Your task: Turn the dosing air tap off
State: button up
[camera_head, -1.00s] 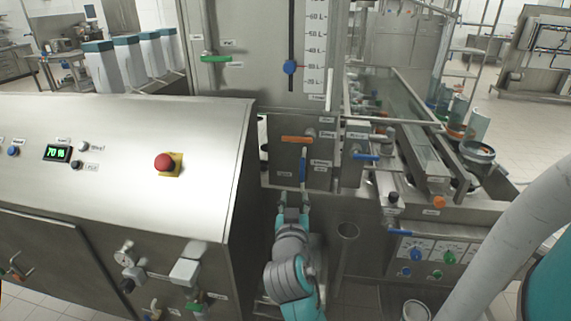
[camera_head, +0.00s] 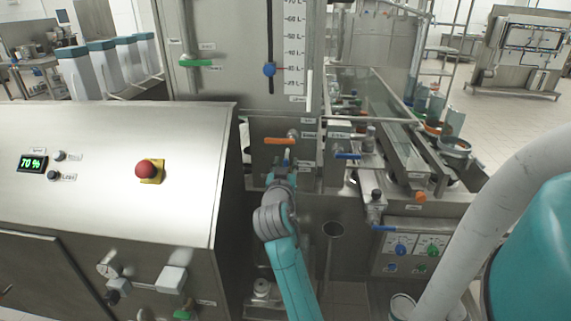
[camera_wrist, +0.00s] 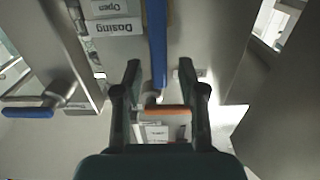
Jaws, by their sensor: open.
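In the wrist view a blue lever (camera_wrist: 157,40) runs down the middle of the picture, beside a label reading "Dosing" (camera_wrist: 117,28) and another reading "Open". My gripper (camera_wrist: 160,66) is open, with one finger on each side of the lever's lower end in the picture. I cannot tell whether the fingers touch it. In the head view my gripper (camera_head: 282,177) is in front of the steel panel below the orange lever, and it hides most of the blue lever there.
An orange lever (camera_head: 279,141) is close above my gripper; it also shows in the wrist view (camera_wrist: 166,109). Another blue lever (camera_head: 348,156) is to the right. The control cabinet (camera_head: 190,190) with a red button (camera_head: 148,169) stands close on the left.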

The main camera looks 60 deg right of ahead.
jog(key=shift+w+d, duration=0.2)
jog(key=shift+d, duration=0.3)
grip_shut()
